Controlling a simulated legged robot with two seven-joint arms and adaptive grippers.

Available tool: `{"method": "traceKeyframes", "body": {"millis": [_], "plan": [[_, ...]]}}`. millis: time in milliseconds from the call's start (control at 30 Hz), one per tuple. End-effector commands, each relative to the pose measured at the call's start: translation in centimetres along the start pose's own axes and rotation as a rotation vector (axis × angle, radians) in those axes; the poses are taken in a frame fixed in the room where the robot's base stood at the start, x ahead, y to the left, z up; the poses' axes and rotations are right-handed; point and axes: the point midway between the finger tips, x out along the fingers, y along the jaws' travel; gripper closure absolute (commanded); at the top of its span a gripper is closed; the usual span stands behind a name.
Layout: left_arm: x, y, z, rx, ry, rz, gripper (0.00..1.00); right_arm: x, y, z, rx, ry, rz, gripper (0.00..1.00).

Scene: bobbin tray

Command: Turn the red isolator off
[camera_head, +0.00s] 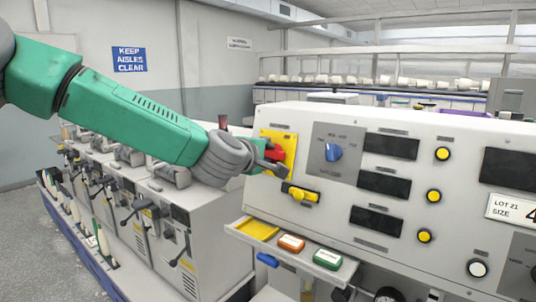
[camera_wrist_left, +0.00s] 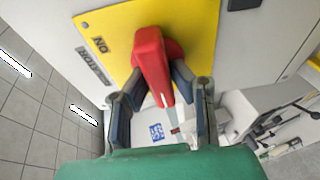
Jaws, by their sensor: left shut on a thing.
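The red isolator (camera_head: 276,153) is a rotary handle on a yellow plate (camera_head: 288,138) at the left end of the pale machine panel. In the left wrist view the red handle (camera_wrist_left: 151,58) stands out from the yellow plate (camera_wrist_left: 197,22), which bears the word ON to the handle's left. My left gripper (camera_head: 270,165) is at the handle in the head view. In the left wrist view its dark fingers (camera_wrist_left: 159,87) are on both sides of the handle, shut on it. The gripper partly hides the handle in the head view. My right gripper is out of view.
Below the isolator is a yellow-and-black switch (camera_head: 301,194). The panel also has a blue knob (camera_head: 333,152) and several yellow buttons. A shelf (camera_head: 335,278) with colored blocks juts out underneath. Machines with levers stand at the left, under my arm.

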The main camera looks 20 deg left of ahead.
Motion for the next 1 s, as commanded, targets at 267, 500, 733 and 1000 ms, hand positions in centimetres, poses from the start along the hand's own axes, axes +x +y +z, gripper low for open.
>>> {"method": "traceKeyframes", "body": {"millis": [267,500,733,1000], "plan": [[0.1,0.3,-0.4,-0.004,0.01,0.006,0.78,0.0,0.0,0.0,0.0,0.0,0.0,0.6],[0.0,0.1,-0.2,-0.002,0.005,0.004,0.62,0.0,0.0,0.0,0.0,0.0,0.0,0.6],[-0.9,0.1,-0.1,-0.001,0.003,0.003,0.62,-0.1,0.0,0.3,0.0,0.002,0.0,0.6],[-6.0,0.1,-0.2,-0.002,0.002,0.003,0.62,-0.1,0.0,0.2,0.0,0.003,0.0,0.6]]}}
